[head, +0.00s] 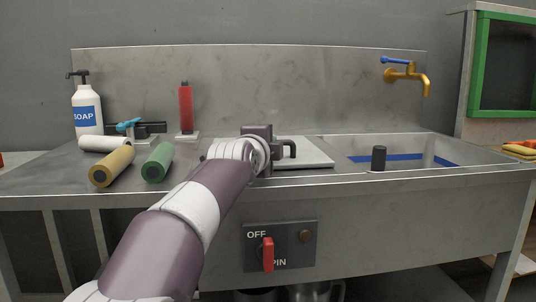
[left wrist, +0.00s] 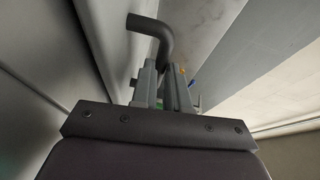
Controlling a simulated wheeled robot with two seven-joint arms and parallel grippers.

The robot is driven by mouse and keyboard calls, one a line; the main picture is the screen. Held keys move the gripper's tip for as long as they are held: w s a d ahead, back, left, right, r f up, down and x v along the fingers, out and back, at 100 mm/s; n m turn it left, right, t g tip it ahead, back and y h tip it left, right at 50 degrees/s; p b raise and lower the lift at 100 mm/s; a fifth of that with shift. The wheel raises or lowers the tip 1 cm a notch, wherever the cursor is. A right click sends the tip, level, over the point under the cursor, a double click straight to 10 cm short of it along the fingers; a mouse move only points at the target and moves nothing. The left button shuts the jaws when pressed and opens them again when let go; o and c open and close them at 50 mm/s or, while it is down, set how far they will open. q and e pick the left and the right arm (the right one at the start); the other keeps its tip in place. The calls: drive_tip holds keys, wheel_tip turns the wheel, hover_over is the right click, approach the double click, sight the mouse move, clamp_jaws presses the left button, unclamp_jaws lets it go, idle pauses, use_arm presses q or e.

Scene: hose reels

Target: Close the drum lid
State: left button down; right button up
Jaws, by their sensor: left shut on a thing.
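The drum lid (head: 308,153) is a pale flat panel on the steel counter, left of the sink basin in the head view. A dark bent handle (head: 291,147) shows at its left part, and it also shows in the left wrist view (left wrist: 155,30). My left gripper (head: 272,149) reaches in over the counter's front edge. In the left wrist view its fingers (left wrist: 164,78) are shut on the handle. My wrist hides the lid's left side, and I cannot tell the lid's exact tilt. My right gripper is not in view.
A switch panel (head: 280,245) with a red lever (head: 268,254) is on the front. The basin (head: 410,155) and brass tap (head: 408,75) are at right.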

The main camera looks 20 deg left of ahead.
use_arm(q)
drive_tip(key=shift+w+f, duration=0.1)
drive_tip(key=shift+f, duration=0.65)
drive_tip(key=c, duration=1.1)
unclamp_jaws()
drive_tip(key=shift+r, duration=0.1)
drive_tip(key=shift+s, duration=0.2)
drive_tip(key=shift+s+d+r, duration=0.1)
drive_tip(key=shift+s, duration=0.25)
drive_tip(key=s, duration=0.4)
drive_tip(key=s+d+r, duration=0.1)
drive_tip(key=s, duration=0.6)
drive_tip(key=shift+s+d+r, duration=0.3)
drive_tip(key=shift+s+d, duration=0.1)
